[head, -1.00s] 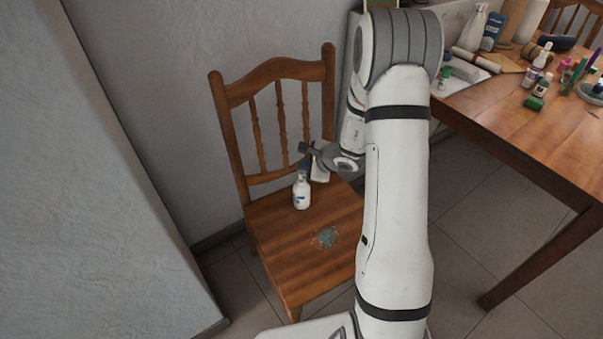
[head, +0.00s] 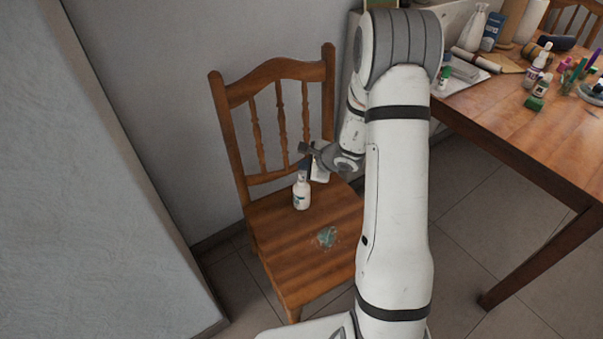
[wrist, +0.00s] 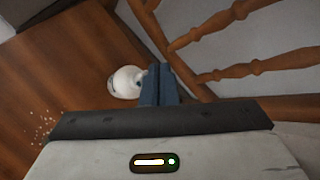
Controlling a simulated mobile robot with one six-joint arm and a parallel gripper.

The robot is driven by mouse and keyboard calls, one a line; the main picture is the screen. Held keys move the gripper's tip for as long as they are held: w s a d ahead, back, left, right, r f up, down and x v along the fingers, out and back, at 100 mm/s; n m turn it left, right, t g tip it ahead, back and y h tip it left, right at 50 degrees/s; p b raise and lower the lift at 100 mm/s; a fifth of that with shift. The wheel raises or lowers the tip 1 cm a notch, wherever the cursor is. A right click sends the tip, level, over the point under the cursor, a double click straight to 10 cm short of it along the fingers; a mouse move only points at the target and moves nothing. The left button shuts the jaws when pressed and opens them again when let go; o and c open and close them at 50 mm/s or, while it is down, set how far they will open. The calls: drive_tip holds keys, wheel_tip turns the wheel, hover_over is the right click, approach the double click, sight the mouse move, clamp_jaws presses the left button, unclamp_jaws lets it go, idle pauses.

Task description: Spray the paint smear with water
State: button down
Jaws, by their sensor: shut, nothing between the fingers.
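The paint smear (head: 326,237) is a small teal patch on the front part of the wooden chair seat (head: 285,258). A white spray bottle (head: 301,196) stands upright on the seat behind and left of the smear. In the wrist view, the bottle (wrist: 124,82) shows as a white rounded shape beside the fingers. My gripper (head: 304,172) is over the bottle's top, and its blue fingers (wrist: 158,86) are shut with nothing between them. I cannot tell whether they touch the bottle. Pale specks (wrist: 42,128) lie on the seat at the wrist view's left.
The chair's spindled back (head: 279,115) rises close behind my gripper, near the wall. A wooden table (head: 540,135) with paint bottles and other supplies stands at the right. A grey wall block (head: 100,190) is at the left. The seat's front left is clear.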

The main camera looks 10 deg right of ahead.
drive_tip(key=shift+f, duration=0.15)
idle(0.4)
drive_tip(key=shift+f+b, duration=0.3)
drive_tip(key=shift+b, duration=0.55)
drive_tip(key=shift+f+b, duration=0.5)
drive_tip(key=shift+b, duration=0.2)
idle(0.3)
drive_tip(key=shift+r, duration=0.2)
drive_tip(key=shift+r+p, duration=0.5)
drive_tip(key=shift+r, duration=0.3)
wheel_tip(320, 180, up, 6)
drive_tip(key=p, duration=0.3)
drive_tip(key=shift+p, duration=0.4)
idle(0.4)
